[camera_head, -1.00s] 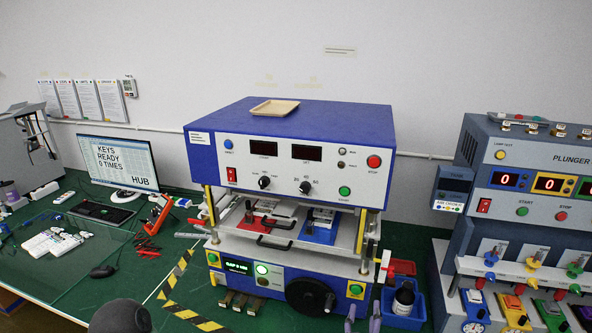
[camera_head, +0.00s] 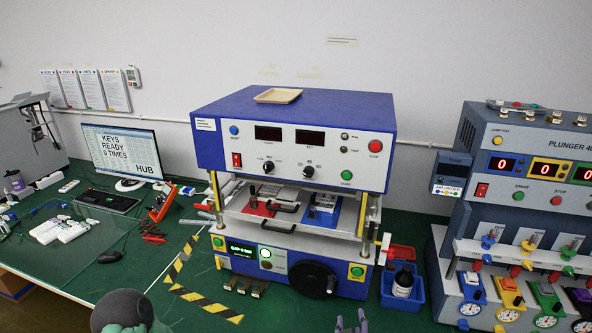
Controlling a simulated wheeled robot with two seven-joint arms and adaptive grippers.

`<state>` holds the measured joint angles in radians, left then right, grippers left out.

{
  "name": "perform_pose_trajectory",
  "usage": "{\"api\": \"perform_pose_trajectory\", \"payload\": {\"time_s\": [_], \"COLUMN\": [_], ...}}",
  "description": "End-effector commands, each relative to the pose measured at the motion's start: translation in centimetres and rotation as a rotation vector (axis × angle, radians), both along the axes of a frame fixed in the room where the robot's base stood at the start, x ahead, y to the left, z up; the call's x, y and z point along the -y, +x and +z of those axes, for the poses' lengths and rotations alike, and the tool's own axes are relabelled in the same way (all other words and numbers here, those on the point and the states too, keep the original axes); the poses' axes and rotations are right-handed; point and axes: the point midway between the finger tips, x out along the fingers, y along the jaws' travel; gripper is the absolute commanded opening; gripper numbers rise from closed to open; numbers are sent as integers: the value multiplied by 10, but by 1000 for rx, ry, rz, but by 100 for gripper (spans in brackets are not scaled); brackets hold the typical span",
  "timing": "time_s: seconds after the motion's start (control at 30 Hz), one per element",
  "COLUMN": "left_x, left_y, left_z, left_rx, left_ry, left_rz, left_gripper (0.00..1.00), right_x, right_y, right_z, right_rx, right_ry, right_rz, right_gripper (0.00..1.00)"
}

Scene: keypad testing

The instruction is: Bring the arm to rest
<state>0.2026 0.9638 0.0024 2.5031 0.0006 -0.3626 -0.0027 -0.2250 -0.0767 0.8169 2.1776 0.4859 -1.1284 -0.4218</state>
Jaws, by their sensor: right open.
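My right gripper (camera_head: 351,322) shows only by its fingertips at the bottom edge, in front of the blue and white test machine (camera_head: 290,140). The two tips stand apart with nothing between them. The gripper is clear of the machine's black round knob (camera_head: 314,279); the rest of the right arm is out of the frame. A dark rounded part at the bottom left looks like part of my own body. My left gripper is not in view.
A blue bin (camera_head: 403,298) with a dark bottle stands right of the machine. The plunger tester (camera_head: 530,170) fills the right side. A monitor (camera_head: 122,153), a keyboard and several small devices lie at left. Yellow-black tape (camera_head: 205,302) marks the green table.

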Motion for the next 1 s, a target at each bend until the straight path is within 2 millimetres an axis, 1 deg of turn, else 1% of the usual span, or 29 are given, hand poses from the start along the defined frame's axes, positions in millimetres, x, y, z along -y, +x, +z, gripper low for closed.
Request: {"api": "perform_pose_trajectory", "payload": {"time_s": [0.03,0.1,0.27,0.4,0.47,0.5,0.57,0.6,0.67,0.7,0.8,0.9,1.0], "left_x": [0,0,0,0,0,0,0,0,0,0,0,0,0], "left_y": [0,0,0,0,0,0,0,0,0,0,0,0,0], "left_z": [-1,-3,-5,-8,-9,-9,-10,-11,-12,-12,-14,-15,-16], "left_rx": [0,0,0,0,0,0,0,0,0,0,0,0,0], "left_ry": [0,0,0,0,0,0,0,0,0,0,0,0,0], "left_rz": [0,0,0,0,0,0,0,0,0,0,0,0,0], "left_gripper": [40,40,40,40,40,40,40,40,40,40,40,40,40], "right_x": [-1,-4,-12,-17,-20,-22,-25,-26,-29,-31,-36,-40,-44], "right_y": [-1,-3,-17,-38,-50,-58,-73,-83,-98,-110,-140,-167,-188], "right_z": [-19,-46,-107,-158,-178,-192,-212,-225,-243,-254,-280,-299,-311], "right_rx": [-53,-130,-315,-480,-551,-600,-674,-724,-797,-846,-968,-1072,-1149], "right_ry": [13,39,107,172,201,221,251,272,302,323,374,418,450], "right_rz": [15,41,90,123,134,142,151,155,163,167,174,180,184], "right_gripper": [52,52,52,52,52,52,52,52,52,52,52,52,52]}}
